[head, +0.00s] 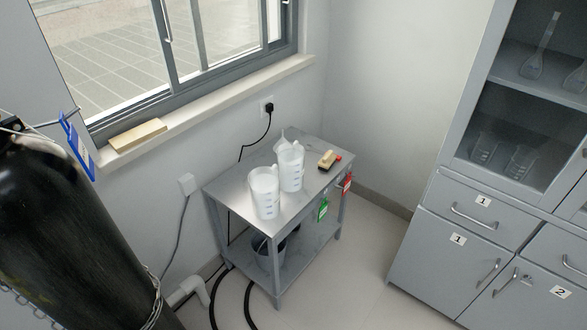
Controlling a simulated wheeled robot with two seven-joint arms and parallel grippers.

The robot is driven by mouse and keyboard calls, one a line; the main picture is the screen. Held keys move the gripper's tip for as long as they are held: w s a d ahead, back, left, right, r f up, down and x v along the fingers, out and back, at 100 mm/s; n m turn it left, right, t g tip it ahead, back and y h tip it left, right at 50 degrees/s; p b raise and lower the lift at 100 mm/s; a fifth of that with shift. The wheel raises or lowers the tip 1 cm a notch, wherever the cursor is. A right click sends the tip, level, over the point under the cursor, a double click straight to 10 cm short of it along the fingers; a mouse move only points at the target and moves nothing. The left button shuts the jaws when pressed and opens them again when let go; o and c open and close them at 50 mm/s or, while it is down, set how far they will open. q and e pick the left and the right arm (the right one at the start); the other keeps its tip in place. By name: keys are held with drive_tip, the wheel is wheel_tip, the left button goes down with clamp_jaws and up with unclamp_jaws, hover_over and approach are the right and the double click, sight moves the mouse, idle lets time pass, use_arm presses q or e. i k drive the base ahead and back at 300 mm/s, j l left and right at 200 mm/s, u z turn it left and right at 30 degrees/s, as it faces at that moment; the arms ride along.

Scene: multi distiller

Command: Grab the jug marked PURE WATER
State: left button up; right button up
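Two white translucent jugs with dark graduation marks stand upright on a small grey metal table (230,190). The front jug (264,194) is nearer to me and to the left. The second jug (290,170) stands just behind it to the right, and another pale object behind it is partly hidden. I cannot read PURE WATER on either jug. A green tag (323,210) and a red tag (347,183) hang at the table's right side; their writing is too small to read. Neither of my grippers is in view.
A dark bucket (268,252) sits on the lower shelf. A large black cylinder (70,235) stands at left. Grey cabinets (470,235) stand at right. Black hoses (216,298) lie on the floor.

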sight(291, 157)
drive_tip(key=l+u, duration=0.25)
drive_tip(key=l, duration=1.2)
drive_tip(key=i+l+u, duration=0.2)
drive_tip(key=i+l, duration=0.25)
drive_tip(key=l, duration=0.15)
drive_tip(key=i+u, duration=0.15)
drive_tip(key=i, duration=0.4)
drive_tip(key=l, duration=0.1)
